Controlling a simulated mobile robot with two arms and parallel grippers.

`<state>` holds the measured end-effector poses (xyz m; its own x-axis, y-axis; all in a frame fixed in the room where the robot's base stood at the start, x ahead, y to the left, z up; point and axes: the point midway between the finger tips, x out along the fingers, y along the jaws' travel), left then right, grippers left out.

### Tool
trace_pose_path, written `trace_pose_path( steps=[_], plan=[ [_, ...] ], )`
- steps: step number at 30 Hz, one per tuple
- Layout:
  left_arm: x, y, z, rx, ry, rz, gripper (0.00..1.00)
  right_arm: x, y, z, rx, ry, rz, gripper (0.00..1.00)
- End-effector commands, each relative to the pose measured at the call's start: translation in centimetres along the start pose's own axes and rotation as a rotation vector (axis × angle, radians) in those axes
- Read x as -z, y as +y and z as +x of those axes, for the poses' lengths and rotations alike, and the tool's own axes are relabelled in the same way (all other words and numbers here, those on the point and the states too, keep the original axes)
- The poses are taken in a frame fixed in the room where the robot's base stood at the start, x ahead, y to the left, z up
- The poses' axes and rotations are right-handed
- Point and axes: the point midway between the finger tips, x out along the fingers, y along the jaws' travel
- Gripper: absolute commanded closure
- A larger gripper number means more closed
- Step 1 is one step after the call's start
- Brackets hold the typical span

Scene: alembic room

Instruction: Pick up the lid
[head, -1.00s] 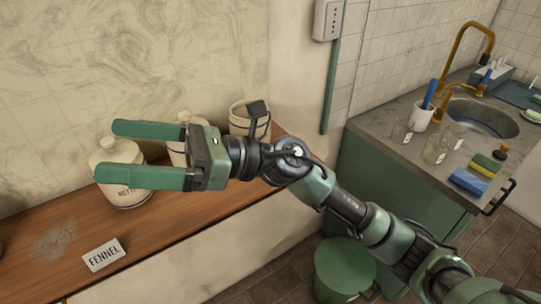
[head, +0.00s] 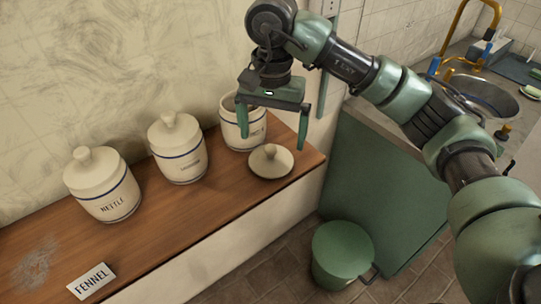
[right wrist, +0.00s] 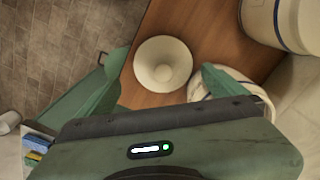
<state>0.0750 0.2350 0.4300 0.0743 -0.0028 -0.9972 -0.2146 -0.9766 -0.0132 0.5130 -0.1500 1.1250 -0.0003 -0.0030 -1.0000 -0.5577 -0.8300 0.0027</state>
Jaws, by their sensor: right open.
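The lid (head: 271,161) is a round cream disc with a small knob, lying flat on the wooden shelf in front of an uncovered jar (head: 243,128). It also shows in the right wrist view (right wrist: 163,64), between and beyond the fingers. My right gripper (head: 272,142) is open and empty, pointing down above the lid, apart from it. In the right wrist view the gripper (right wrist: 155,85) has one finger on each side of the lid's line. The open jar is partly hidden behind the left finger. My left gripper is not in view.
Two lidded jars, one marked NETTLE (head: 102,188) and another (head: 178,150), stand left along the shelf (head: 170,220). A FENNEL sign (head: 91,282) lies near the front edge. The wall is close behind. A green bin (head: 342,252) stands on the floor below.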

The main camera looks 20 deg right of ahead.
Motion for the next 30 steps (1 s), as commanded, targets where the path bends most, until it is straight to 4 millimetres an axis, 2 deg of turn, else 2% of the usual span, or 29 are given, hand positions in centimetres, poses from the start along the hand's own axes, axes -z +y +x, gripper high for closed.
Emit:
trace_pose_path(
  steps=[3, 8, 13, 18, 26, 29, 30],
  plan=[
    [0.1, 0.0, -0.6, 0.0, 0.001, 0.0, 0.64, 0.0, 0.0, 1.4, -0.001, -0.003, 0.0, 0.01],
    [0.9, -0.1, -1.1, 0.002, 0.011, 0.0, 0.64, 0.0, -0.1, 2.3, 0.001, -0.003, 0.0, 0.01],
    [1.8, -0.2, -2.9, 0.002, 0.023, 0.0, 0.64, 0.3, -0.3, 4.6, -0.002, -0.006, 0.0, 0.01],
    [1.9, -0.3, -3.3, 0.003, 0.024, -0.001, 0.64, 0.4, -0.4, 6.7, 0.002, -0.003, 0.0, 0.01],
    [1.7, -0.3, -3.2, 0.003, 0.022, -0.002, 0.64, 0.4, -0.4, 7.2, 0.003, -0.001, -0.001, 0.01],
    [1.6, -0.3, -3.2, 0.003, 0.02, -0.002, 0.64, 0.4, -0.4, 7.2, 0.003, -0.001, -0.001, 0.26],
    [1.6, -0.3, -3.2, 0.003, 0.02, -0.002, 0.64, 0.4, -0.4, 7.2, 0.003, -0.001, 0.0, 0.37]
  ],
)
